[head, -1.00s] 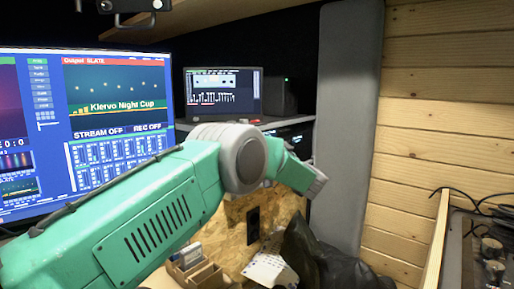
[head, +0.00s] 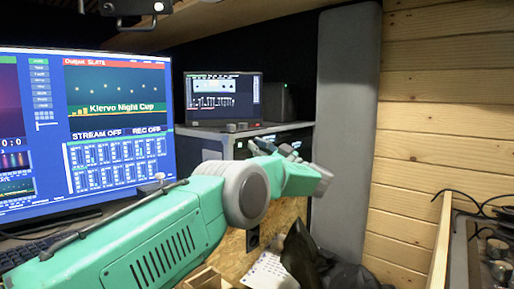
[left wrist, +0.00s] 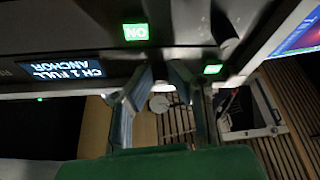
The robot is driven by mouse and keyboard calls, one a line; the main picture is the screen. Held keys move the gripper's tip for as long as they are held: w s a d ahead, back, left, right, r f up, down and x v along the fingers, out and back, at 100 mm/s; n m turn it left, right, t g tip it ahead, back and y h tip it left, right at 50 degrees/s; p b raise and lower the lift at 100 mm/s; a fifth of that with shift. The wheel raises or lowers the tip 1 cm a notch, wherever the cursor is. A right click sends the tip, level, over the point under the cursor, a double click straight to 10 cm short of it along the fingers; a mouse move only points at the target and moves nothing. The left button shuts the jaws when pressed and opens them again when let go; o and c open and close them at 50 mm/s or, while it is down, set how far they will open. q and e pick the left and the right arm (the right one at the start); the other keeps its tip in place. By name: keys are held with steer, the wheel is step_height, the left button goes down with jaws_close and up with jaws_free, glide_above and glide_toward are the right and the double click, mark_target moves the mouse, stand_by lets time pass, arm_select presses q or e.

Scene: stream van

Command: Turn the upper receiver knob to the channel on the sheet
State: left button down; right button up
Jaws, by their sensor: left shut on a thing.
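The receiver face fills the top of the left wrist view, upside down. Its lit display (left wrist: 62,69) reads "CH 1 FULL" and "ANCHOR", beside a green "ON" light (left wrist: 135,33). My left gripper (left wrist: 163,82) has its two fingers up against the receiver front, shut on the knob, which the fingers mostly hide. In the head view my left gripper (head: 276,149) is at the rack front, small and partly hidden by my arm. A pale sheet (head: 267,271) with small marks lies low in the head view; I cannot read it. My right gripper is not in view.
A large monitor (head: 115,110) stands at the left, close to my arm. A laptop (head: 222,97) sits on top of the rack (head: 215,130). A grey padded panel (head: 345,130) stands right of the rack. A dark bag (head: 305,255) lies below.

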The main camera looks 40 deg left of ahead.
arm_select(q)
steer(key=shift+w+d, duration=0.1)
steer(key=c, duration=1.8)
jaws_free()
steer(key=shift+w+f, duration=0.1)
steer(key=shift+w, duration=0.05)
steer(key=v, duration=0.7)
steer(key=shift+w+d+f, duration=0.2)
steer(key=shift+d, duration=0.1)
